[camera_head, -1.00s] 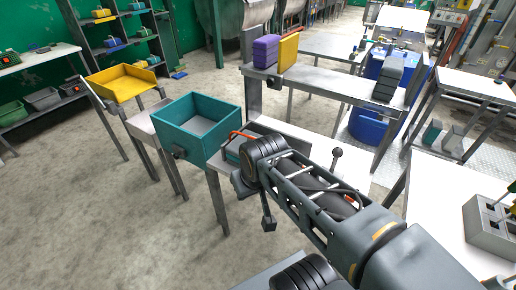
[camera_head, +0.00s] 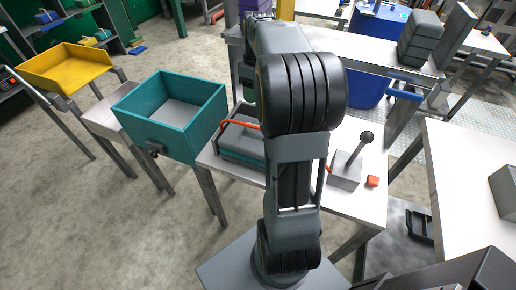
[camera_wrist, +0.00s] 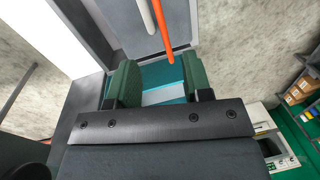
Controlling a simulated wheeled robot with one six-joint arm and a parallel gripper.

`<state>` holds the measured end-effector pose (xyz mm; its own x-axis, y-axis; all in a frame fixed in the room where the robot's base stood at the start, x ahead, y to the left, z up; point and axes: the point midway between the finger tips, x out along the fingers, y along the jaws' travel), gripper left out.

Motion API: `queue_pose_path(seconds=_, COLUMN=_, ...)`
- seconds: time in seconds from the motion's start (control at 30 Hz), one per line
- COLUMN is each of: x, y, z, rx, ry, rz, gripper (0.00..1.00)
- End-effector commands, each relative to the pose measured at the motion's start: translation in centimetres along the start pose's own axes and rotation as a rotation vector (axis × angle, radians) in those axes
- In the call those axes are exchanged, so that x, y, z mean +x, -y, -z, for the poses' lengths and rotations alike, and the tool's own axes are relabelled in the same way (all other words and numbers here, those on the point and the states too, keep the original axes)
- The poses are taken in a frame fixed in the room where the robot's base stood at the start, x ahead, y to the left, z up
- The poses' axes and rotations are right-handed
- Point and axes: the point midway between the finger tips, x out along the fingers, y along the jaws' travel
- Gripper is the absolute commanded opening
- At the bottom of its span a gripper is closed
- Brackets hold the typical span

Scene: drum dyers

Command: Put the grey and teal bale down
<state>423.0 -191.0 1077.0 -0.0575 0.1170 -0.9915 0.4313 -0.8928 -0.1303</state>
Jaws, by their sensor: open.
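In the head view, a grey and teal block (camera_head: 238,150), which looks like the bale, sits on the white table (camera_head: 214,160) beside the teal bin (camera_head: 166,137). An orange bar runs over its top, and my arm hides its right part. In the wrist view, my gripper (camera_wrist: 162,88) is open, with its two green fingers apart. A teal and pale surface (camera_wrist: 172,76) shows between and beyond them. I cannot tell whether the fingers touch it.
A yellow tray (camera_head: 68,64) stands left. A grey stack (camera_head: 419,42) is on the back bench. Concrete floor is open at lower left.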

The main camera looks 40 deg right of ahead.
Motion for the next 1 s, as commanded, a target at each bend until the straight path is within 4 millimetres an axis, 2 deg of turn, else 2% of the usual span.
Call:
queue_pose_path(seconds=0.03, x=0.7, y=-1.4, z=-0.3, rx=-0.016, ry=0.005, rz=0.021, gripper=0.46)
queue_pose_path(seconds=0.1, x=1.0, y=-2.5, z=-0.7, rx=-0.043, ry=0.010, rz=0.043, gripper=0.46)
queue_pose_path(seconds=0.23, x=2.1, y=-3.5, z=-1.0, rx=-0.072, ry=0.014, rz=0.065, gripper=0.46)
queue_pose_path(seconds=0.6, x=8.1, y=-3.2, z=-1.1, rx=-0.082, ry=0.015, rz=0.070, gripper=0.46)
queue_pose_path(seconds=1.0, x=11.1, y=-2.9, z=-1.2, rx=-0.081, ry=0.015, rz=0.070, gripper=0.46)
